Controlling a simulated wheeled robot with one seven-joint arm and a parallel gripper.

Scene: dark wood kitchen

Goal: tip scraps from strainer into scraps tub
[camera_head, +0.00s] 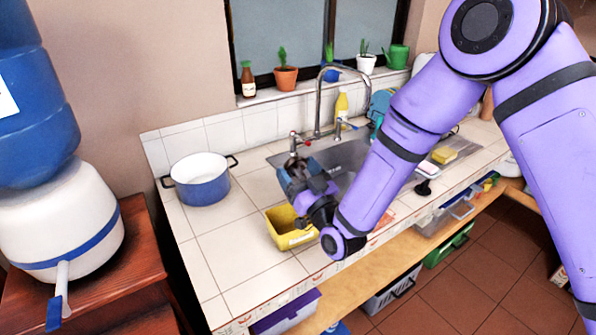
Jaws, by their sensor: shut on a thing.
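The yellow tub (277,237) stands on the white tiled counter in front of the sink, near the counter's front edge. My gripper (299,170) is just above and behind the tub. It is shut on a dark thing whose shape is small and partly hidden by the gripper itself. I cannot tell for sure that this is the strainer, and I see no other strainer. The scraps cannot be made out, and the tub's far right part is hidden by my gripper and wrist.
A blue pot (202,187) with a white inside stands at the left of the counter. The sink (345,156) and its tall tap (318,110) lie behind my gripper. A yellow sponge (444,155) is at the right. The counter left of the tub is clear.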

